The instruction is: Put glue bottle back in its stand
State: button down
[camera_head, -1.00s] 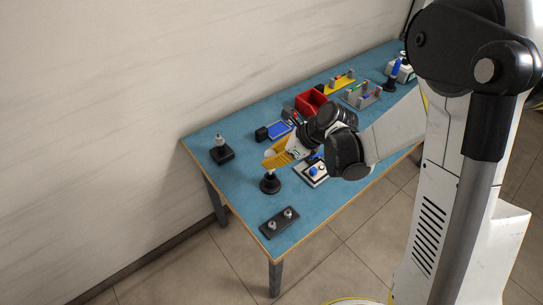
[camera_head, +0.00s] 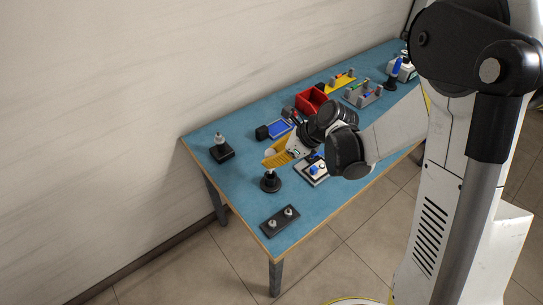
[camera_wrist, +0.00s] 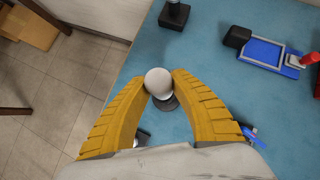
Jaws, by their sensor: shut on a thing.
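My gripper (camera_wrist: 161,79) has its yellow fingers shut on a white, round-topped thing, which I take to be the glue bottle (camera_wrist: 158,82). In the head view my gripper (camera_head: 274,160) is above the front left of the blue table. A black round stand (camera_head: 270,184) is just below the fingers there, with a short upright part at its centre. In the wrist view a dark round base (camera_wrist: 167,104) shows partly behind the bottle. The bottle's lower part is hidden, and I cannot tell whether it touches the stand.
On the blue table (camera_head: 236,196) are a black block with a pale-tipped post (camera_head: 221,152), a dark plate with two knobs (camera_head: 280,221), a white-edged device with a blue knob (camera_head: 313,172), a blue-screened device (camera_head: 279,130) and a red bin (camera_head: 311,101). The table's left front is mostly clear.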

jog(key=shift+f+b, duration=1.25)
jog(key=shift+f, duration=0.15)
jog(key=shift+f, duration=0.15)
jog(key=shift+f+b, duration=0.65)
jog(key=shift+b, duration=0.1)
jog(key=c, duration=1.1)
grip_release()
jog(key=v, duration=1.2)
jog(key=s+d+r+n+t+h, duration=0.2)
jog(key=s+n, duration=0.5)
jog(key=n, duration=0.4)
jog(key=s+d+r+n+t+h, duration=0.2)
jog(key=s+d+r+n+h, duration=0.2)
jog(key=n, duration=0.8)
jog(key=s+d+r, duration=0.1)
jog(key=s+d, duration=0.1)
jog(key=s, duration=0.1)
jog(key=shift+s+d+h, duration=0.3)
jog(key=shift+h, duration=0.1)
